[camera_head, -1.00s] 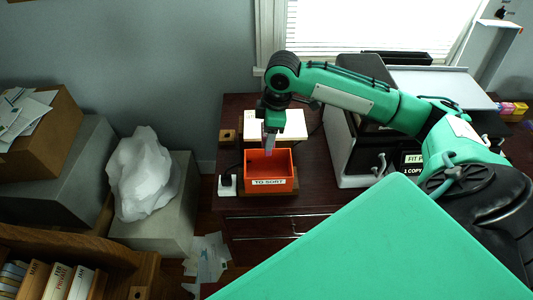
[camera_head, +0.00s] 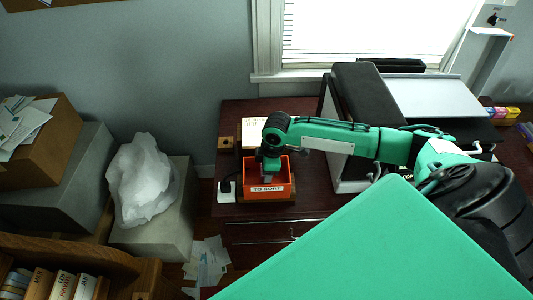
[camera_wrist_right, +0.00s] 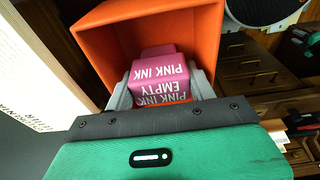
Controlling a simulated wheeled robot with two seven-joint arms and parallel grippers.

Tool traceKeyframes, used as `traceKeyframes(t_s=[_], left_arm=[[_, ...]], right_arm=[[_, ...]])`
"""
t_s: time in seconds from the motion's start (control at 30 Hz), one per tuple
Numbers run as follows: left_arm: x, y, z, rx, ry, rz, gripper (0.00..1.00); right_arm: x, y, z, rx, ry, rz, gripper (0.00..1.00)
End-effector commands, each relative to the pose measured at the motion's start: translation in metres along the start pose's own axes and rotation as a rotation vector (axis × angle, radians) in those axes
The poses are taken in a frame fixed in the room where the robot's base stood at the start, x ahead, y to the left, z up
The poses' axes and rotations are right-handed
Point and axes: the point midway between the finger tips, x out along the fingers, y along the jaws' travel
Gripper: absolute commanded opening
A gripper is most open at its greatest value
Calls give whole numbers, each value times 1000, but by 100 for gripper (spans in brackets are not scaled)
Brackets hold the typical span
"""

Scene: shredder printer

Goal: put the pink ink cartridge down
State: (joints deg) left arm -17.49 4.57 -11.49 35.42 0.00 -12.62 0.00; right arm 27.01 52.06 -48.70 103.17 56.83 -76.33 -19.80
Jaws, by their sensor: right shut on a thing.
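The pink ink cartridge (camera_wrist_right: 160,70) shows in the right wrist view, labelled "PINK INK" and "EMPTY". My right gripper (camera_wrist_right: 162,84) is shut on it, with a grey finger on either side. The cartridge is at the opening of the orange "TO SORT" bin (camera_wrist_right: 100,38), whose walls rise around and beyond it. In the head view my right gripper (camera_head: 271,165) points down into the bin (camera_head: 252,193). The cartridge is hidden there, and I cannot tell whether it touches the bin floor. My left gripper is in neither view.
The bin stands on a dark wooden desk (camera_head: 310,215). A pale block with writing (camera_head: 257,132) is just behind it, and a white outlet with a black plug (camera_head: 226,192) is at its left. A printer (camera_head: 357,95) and several coloured cartridges (camera_head: 500,113) are to the right.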

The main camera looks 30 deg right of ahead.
Motion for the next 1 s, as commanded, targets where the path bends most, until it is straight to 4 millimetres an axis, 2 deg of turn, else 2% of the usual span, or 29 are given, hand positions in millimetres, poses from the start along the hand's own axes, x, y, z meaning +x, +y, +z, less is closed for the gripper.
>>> traceKeyframes(t_s=[0.23, 0.27, 0.3, 0.67, 0.77, 1.0], left_arm=[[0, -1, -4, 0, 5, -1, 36], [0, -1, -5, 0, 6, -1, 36], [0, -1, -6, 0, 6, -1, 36], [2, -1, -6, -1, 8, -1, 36], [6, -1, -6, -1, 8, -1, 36], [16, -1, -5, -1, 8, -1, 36]], right_arm=[[3, 0, 0, 0, 0, -1, 10], [3, 0, 0, 0, 0, 0, 61], [3, 0, 0, 0, 0, 0, 65], [-3, 1, 0, 0, 1, 2, 65], [-16, 1, 0, -1, 1, 3, 65], [-67, 1, 0, -1, 2, 4, 65]])
